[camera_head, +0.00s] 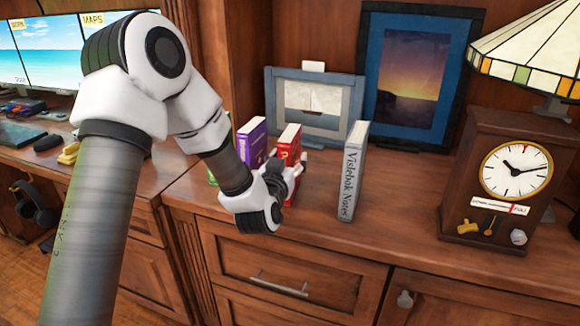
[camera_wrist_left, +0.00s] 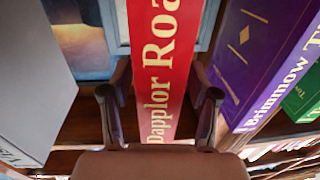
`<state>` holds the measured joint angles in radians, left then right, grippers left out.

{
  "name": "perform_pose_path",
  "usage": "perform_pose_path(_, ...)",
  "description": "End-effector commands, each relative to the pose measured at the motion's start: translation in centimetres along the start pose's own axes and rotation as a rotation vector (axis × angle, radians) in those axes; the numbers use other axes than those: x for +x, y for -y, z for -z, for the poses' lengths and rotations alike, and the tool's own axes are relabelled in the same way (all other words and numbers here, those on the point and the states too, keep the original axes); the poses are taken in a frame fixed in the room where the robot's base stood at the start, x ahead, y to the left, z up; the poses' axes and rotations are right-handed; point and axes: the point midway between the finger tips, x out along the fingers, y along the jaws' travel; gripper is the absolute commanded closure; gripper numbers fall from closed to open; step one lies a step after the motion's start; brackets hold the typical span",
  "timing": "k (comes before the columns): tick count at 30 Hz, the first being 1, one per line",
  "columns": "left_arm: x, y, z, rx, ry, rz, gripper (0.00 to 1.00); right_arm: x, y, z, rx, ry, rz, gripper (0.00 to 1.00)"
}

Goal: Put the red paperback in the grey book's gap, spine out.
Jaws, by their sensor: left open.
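The red paperback (camera_head: 290,138) stands upright on the wooden counter between the purple book and the grey book. Its spine, lettered "Dapplor Roa...", faces my left gripper in the left wrist view (camera_wrist_left: 163,60). My left gripper (camera_head: 287,172) is at the red spine, open, with one finger on each side of it in the wrist view (camera_wrist_left: 160,97); I cannot tell whether they touch it. The grey book (camera_head: 351,172), "Vislebok Notes", stands upright to the right with its spine out, and fills the left of the wrist view (camera_wrist_left: 30,85). My arm hides the red book's lower part.
The purple book (camera_head: 251,142) stands close left of the red one, with a green book (camera_head: 213,176) beyond. A sailboat picture (camera_head: 313,105) and a dark-framed picture (camera_head: 416,75) stand behind. A clock (camera_head: 515,172) and lamp (camera_head: 530,50) are at right. Counter between grey book and clock is clear.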

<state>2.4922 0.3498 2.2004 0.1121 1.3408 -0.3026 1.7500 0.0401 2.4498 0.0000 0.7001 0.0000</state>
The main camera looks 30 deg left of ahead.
Motion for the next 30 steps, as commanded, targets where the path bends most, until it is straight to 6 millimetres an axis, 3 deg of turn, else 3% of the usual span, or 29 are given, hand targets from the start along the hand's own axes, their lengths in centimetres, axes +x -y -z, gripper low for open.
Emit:
perform_pose_path(3,1.4,0.0,0.0,0.001,-0.002,-0.001,0.40,0.1,0.0,0.0,0.000,0.000,0.000,0.60)
perform_pose_path(9,1.5,-0.1,0.1,0.001,-0.001,-0.001,0.40,0.0,0.0,0.0,0.000,0.000,0.000,0.60)
perform_pose_path(14,1.5,-0.1,0.1,0.001,-0.001,-0.002,0.96,0.0,0.0,0.0,0.000,0.000,0.000,0.60)
perform_pose_path(15,1.5,-0.1,0.1,0.001,-0.001,-0.002,1.00,0.0,0.0,0.0,0.000,0.000,0.000,0.60)
perform_pose_path(25,1.5,-0.1,0.5,0.000,-0.003,-0.002,1.00,-0.1,0.0,0.0,0.000,0.000,0.000,0.60)
perform_pose_path(30,1.5,-0.1,3.6,0.000,-0.007,-0.002,1.00,-1.0,0.0,0.0,0.000,0.000,0.000,0.60)
